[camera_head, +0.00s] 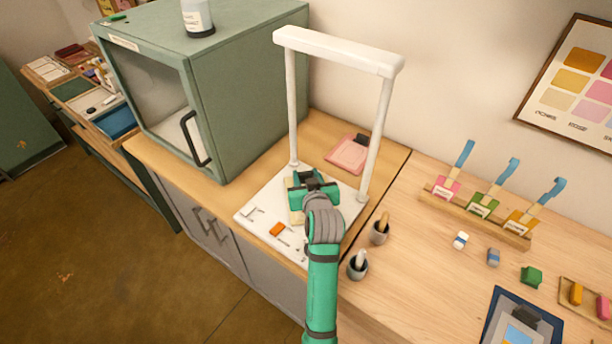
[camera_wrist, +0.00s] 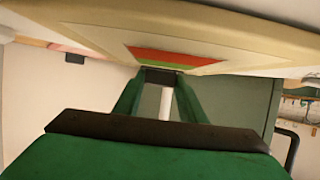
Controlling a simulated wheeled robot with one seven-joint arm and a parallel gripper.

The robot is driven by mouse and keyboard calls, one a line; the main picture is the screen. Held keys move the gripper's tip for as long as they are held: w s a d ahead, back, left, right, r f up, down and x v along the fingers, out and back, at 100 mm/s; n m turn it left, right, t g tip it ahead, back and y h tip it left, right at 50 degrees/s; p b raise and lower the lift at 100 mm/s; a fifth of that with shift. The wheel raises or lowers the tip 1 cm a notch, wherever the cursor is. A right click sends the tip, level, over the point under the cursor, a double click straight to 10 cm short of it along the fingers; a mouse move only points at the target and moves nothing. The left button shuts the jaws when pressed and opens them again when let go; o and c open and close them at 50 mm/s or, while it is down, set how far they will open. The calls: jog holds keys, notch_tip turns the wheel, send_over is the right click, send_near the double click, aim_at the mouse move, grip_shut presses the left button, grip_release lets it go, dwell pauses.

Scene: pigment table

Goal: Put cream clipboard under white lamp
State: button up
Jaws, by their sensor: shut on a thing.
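The white lamp (camera_head: 340,50) is an arch with two posts and a top bar over a pale base plate (camera_head: 262,240). My gripper (camera_head: 309,182) is between the posts, low over the base plate and below the top bar. It is shut on the cream clipboard (camera_head: 295,216), which is mostly hidden under my gripper in the head view. In the wrist view the cream clipboard (camera_wrist: 235,28) spans the top, with a red and green patch on it, and the green fingers (camera_wrist: 160,78) meet at its edge. I cannot tell whether the clipboard touches the base plate.
A pink clipboard (camera_head: 348,154) lies behind the lamp. A green cabinet (camera_head: 240,95) stands at the left. Two small pots (camera_head: 358,266) with pestles stand right of the base plate. A brush rack (camera_head: 475,215) and a dark blue clipboard (camera_head: 520,325) are at the right.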

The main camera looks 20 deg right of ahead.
jog(key=shift+f, duration=0.1)
jog(key=o, duration=1.2)
jog(key=shift+c, duration=0.2)
jog(key=shift+s+r, duration=0.15)
jog(key=shift+r, duration=0.05)
jog(key=v, duration=1.1)
jog(key=shift+s+r, duration=0.1)
jog(key=shift+s, duration=0.2)
